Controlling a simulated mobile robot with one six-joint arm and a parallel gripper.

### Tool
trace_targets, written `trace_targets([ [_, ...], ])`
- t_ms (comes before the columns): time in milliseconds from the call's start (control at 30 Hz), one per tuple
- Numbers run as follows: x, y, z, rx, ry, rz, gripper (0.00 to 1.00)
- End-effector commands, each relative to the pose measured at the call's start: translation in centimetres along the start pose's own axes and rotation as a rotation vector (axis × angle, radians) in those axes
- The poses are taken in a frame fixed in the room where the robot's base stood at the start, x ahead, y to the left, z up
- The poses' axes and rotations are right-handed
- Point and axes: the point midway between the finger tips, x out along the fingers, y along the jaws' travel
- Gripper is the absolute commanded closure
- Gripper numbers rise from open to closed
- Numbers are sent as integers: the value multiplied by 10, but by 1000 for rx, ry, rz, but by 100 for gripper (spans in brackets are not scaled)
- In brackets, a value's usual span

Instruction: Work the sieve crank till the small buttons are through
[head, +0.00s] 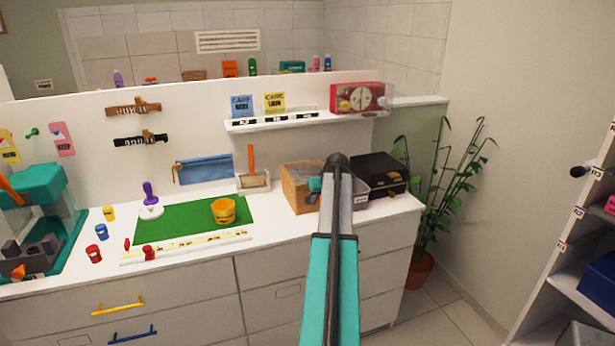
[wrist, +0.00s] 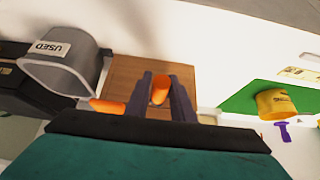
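The wooden sieve box (head: 296,188) stands on the white counter, partly hidden behind my arm in the head view. In the wrist view its brown face (wrist: 128,73) lies just beyond my gripper (wrist: 160,80). An orange knob (wrist: 159,90), which looks like the crank's handle, sits between the two dark fingers and about fills their gap. I cannot tell whether the fingers press on it. A second orange piece (wrist: 107,106) shows left of the fingers. The small buttons and the inside of the sieve are not visible.
A grey bin labelled USED (wrist: 65,62) stands beside the wooden box, with a black case (head: 378,170) behind it. On the other side are a brush (head: 252,180) with an orange handle, a green mat (head: 180,222) and a yellow cup (head: 223,211). A shelf (head: 280,121) hangs above.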

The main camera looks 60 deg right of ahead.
Motion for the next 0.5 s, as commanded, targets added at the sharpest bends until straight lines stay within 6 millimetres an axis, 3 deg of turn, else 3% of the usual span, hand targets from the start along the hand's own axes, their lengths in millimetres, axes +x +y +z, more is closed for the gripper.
trace_targets([
  [500, -1, -8, 0, -1, 1, -1, 79],
])
